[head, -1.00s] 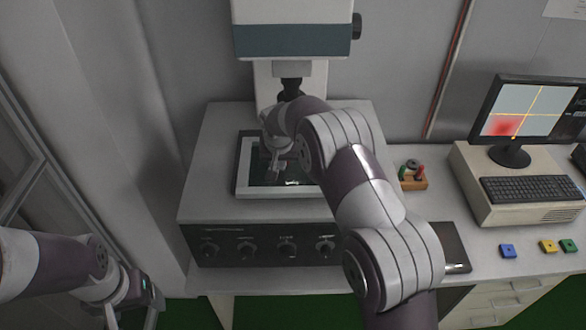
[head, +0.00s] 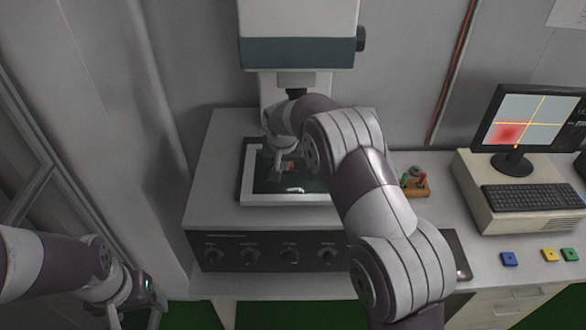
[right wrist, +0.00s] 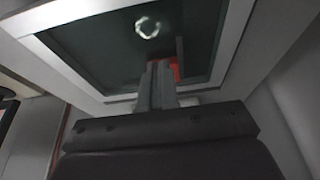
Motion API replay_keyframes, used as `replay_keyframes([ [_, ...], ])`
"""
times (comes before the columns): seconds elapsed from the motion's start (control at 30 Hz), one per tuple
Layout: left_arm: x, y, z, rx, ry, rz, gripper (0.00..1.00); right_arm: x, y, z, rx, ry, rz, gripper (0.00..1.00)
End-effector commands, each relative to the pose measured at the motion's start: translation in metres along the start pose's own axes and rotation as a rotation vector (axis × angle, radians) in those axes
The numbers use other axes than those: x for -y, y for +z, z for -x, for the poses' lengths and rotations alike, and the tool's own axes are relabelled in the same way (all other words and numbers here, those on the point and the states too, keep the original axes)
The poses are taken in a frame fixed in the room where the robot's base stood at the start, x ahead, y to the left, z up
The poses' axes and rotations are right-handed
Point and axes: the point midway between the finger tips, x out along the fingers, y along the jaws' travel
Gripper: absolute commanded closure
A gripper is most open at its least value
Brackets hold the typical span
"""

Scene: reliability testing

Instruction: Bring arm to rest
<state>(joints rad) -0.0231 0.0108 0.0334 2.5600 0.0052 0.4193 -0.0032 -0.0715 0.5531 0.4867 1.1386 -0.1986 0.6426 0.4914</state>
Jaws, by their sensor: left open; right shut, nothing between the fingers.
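My right arm reaches up across the middle of the head view to the machine's stage. My right gripper (head: 281,170) is over the dark recessed plate (head: 262,186) with the pale frame. It is shut with nothing between the fingers. In the right wrist view the shut fingers (right wrist: 160,75) point at the plate (right wrist: 100,45), with a red patch beside them. A small whitish ring-like thing (right wrist: 147,27) lies on the plate past the fingertips. It also shows in the head view (head: 295,190). My left gripper (head: 135,318) is open at the lower left, partly cut off by the frame edge.
The machine's upper column (head: 297,50) stands above and behind the stage. Control knobs (head: 250,257) line its front. A grey wall is close on the left.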

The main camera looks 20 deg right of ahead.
Motion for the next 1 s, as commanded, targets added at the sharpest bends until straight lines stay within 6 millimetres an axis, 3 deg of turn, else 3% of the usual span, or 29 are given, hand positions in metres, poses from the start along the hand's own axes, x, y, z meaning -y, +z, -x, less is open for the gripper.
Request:
replay_keyframes([
  [0.23, 0.0, 0.0, 0.0, 0.0, 0.0, 0.0, 0.22, 0.001, 0.001, -0.002, -0.005, -0.008, 0.057, 1.0],
  [0.3, 0.0, 0.0, 0.0, 0.0, 0.0, 0.0, 0.22, -0.004, 0.031, -0.013, 0.057, -0.007, 0.122, 1.0],
  [0.4, 0.0, 0.001, -0.009, 0.0, 0.0, 0.0, 0.22, -0.018, 0.082, -0.011, 0.135, -0.018, 0.206, 1.0],
  [0.7, 0.0, 0.008, -0.065, 0.0, 0.0, 0.0, 0.22, -0.08, 0.266, 0.036, 0.277, -0.065, 0.325, 1.0],
  [0.83, 0.0, 0.01, -0.083, 0.0, 0.0, 0.0, 0.22, -0.095, 0.304, 0.046, 0.263, -0.07, 0.301, 1.0],
  [1.0, 0.0, 0.01, -0.084, 0.0, 0.0, 0.0, 0.22, -0.094, 0.296, 0.052, 0.227, -0.073, 0.294, 1.0],
])
